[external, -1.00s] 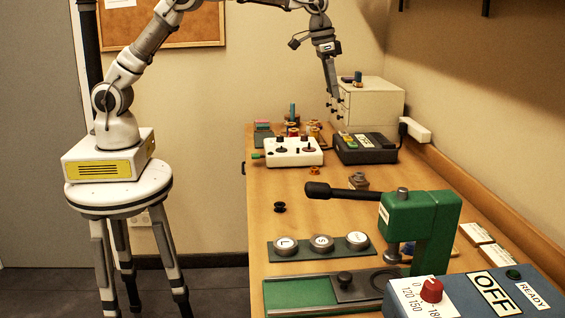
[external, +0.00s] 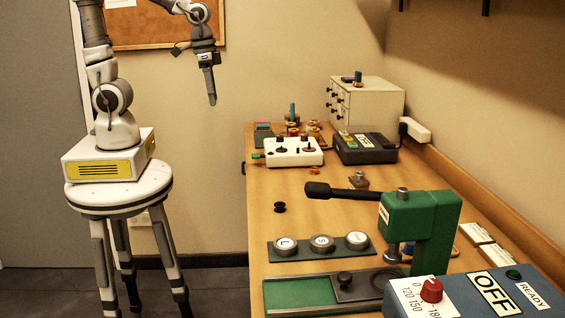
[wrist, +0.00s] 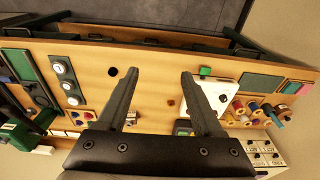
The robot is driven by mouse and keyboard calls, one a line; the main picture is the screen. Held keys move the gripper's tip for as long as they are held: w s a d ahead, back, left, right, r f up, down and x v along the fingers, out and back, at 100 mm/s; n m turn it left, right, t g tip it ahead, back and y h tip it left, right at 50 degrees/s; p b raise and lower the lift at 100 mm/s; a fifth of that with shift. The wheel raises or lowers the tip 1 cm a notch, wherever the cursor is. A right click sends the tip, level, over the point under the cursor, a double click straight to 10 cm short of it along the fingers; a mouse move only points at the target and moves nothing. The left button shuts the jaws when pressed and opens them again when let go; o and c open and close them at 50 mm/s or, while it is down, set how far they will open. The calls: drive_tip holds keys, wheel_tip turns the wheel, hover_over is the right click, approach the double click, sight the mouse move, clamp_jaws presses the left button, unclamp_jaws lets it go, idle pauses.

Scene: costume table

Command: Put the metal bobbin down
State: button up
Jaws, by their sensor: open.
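My gripper (external: 212,102) hangs in the air left of the table, well above the stool and clear of everything. I cannot single out the metal bobbin for certain. Several coloured bobbins (wrist: 253,106) stand at the far end of the table. Small items (external: 357,77) lie on the drawer cabinet, too small to name.
The white drawer cabinet (external: 375,106) stands at the back right behind a dark device (external: 364,148). A green press (external: 424,222) with a long black handle stands in front. A plate with round lettered buttons (external: 321,244) lies left of it. The table's middle is largely bare.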

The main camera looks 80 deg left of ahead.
drive_tip(key=s+r+t, duration=0.4)
drive_tip(key=s+r, duration=0.2)
drive_tip(key=shift+s+r, duration=0.15)
drive_tip(key=shift+s, duration=0.25)
idle(0.8)
